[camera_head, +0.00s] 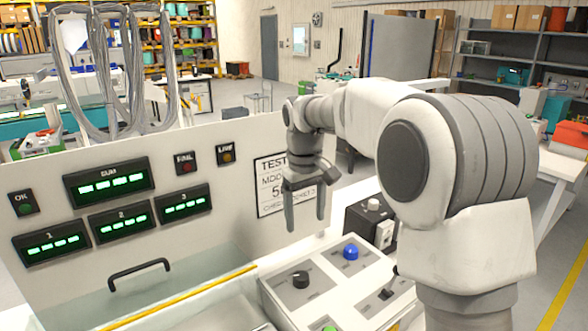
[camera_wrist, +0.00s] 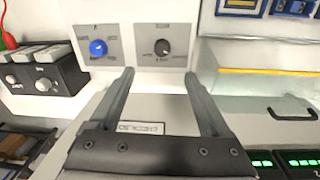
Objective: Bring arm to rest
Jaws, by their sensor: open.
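My gripper (camera_head: 305,207) hangs from my raised arm, fingers pointing down, in front of the test panel (camera_head: 237,185). In the wrist view my gripper (camera_wrist: 160,72) has its two fingers spread apart with nothing between them. The control box (camera_head: 335,285) lies below and to the right of my gripper in the head view. It carries a blue knob (camera_head: 351,252) and a black knob (camera_head: 300,279). In the wrist view the blue knob (camera_wrist: 98,47) and the black knob (camera_wrist: 162,47) show beyond the fingertips, apart from them.
A small black box with knobs (camera_head: 370,219) stands behind the control box. A clear cover with a black handle (camera_head: 139,273) is at the lower left. Green displays (camera_head: 109,182) are on the panel. Grey cable loops (camera_head: 110,70) stand behind it. Shelves (camera_head: 520,60) line the back right.

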